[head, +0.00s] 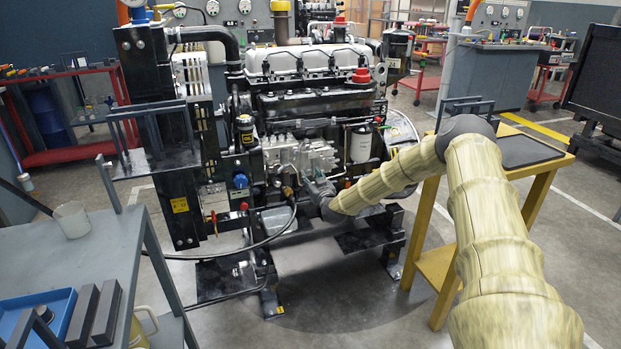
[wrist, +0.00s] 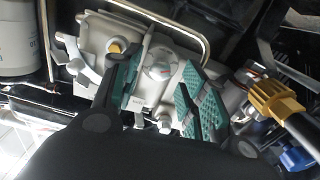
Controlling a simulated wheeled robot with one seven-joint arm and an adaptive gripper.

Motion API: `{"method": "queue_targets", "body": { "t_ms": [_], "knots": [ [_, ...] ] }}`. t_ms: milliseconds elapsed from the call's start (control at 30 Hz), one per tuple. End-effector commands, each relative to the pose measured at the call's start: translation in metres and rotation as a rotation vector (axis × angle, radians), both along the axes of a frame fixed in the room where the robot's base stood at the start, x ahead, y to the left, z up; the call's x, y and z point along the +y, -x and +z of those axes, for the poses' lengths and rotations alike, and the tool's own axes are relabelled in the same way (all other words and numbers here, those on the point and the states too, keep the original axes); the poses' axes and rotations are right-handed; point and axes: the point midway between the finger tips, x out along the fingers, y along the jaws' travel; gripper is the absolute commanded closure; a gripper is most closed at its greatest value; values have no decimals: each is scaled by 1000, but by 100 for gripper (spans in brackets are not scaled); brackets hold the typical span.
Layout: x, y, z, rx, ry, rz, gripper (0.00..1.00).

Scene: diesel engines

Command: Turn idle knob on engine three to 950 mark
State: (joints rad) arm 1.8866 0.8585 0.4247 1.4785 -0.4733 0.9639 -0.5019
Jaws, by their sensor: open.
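The engine (head: 310,95) stands on a black frame, with a silver pump housing (head: 305,150) on its near side. My arm reaches in from the right, and my gripper (head: 312,182) is low in front of this housing. In the wrist view my gripper (wrist: 160,78) is open, with green-padded fingers either side of a grey round knob-like part (wrist: 158,66) on the housing. I see a gap between the pads and this part; exact contact cannot be told. A small plate (wrist: 136,101) lies below it, its marks too small to read. The knob's setting cannot be told.
A yellow fitting (wrist: 268,98) with a hose is right of the fingers in the wrist view. A white filter (head: 361,145) is right of the housing. A yellow table (head: 452,235) stands right of the engine, and a grey workbench (head: 105,245) is at left.

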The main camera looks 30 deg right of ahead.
Motion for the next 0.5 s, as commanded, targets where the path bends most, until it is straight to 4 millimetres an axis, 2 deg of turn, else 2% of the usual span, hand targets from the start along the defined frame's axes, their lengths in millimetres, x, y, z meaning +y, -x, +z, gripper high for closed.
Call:
{"method": "queue_targets", "body": {
  "t_ms": [200, 500],
  "knots": [
    [-3, -12, -1, 1, 0, -1, 57],
    [-3, -13, 0, 1, -1, 0, 59]
  ]
}}
